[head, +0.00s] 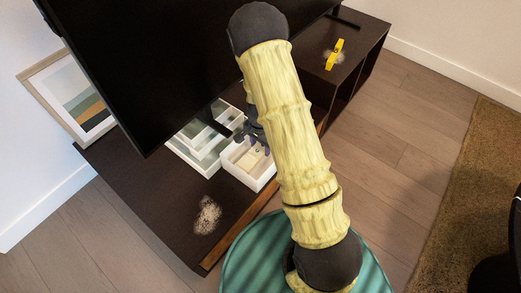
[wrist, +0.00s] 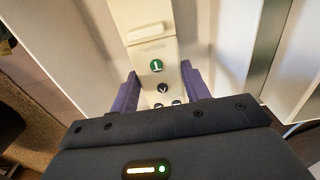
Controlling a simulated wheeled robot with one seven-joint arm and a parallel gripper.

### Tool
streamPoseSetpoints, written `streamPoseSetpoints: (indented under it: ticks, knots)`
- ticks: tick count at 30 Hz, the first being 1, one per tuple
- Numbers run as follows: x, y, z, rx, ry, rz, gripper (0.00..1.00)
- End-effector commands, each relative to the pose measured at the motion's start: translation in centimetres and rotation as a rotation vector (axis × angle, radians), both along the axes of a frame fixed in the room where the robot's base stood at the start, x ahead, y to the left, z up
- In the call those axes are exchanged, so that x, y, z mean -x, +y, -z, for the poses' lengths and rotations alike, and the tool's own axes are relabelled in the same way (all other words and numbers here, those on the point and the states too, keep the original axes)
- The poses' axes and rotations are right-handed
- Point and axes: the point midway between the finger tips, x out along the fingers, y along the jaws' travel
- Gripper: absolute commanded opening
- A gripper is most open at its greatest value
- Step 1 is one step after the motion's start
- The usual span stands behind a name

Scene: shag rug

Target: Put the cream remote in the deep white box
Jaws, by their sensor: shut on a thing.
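The cream remote (wrist: 153,52) shows in the wrist view between the two purple fingers, with round green and dark buttons on its face. My gripper (wrist: 159,75) is shut on it. In the head view my gripper (head: 256,138) is at the deep white box (head: 262,183), which stands on the dark TV stand near its front edge. A cream patch shows within the box opening below the fingers. Pale wall-like surfaces lie on both sides of the remote in the wrist view. My arm hides part of the box's right side. I cannot tell whether the remote touches the box floor.
A shallower white compartmented tray (head: 205,163) stands directly left of the box. A large dark TV (head: 160,60) rises behind. A yellow object (head: 335,54) lies at the stand's far right. A fuzzy pale patch (head: 207,215) lies at its front left. A framed picture (head: 75,98) leans left.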

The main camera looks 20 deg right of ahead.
Motion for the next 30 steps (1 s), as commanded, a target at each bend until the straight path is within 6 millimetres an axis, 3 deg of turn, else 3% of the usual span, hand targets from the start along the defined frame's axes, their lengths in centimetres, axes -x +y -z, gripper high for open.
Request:
streamPoseSetpoints:
  ticks: [1, 3, 16, 17, 20, 30]
  knots:
    - [0.03, -0.01, 1.35, 0.000, 0.001, 0.001, 0.21]
    - [0.01, -0.01, 1.97, -0.001, 0.001, 0.000, 0.21]
    - [-0.02, -0.02, 2.21, 0.000, 0.000, 0.000, 0.21]
    - [-0.02, -0.02, 2.19, 0.000, 0.000, 0.000, 0.51]
    - [-0.02, -0.01, 2.17, 0.000, 0.000, 0.000, 0.69]
    - [-0.02, 0.00, 1.89, -0.001, -0.001, 0.000, 0.69]
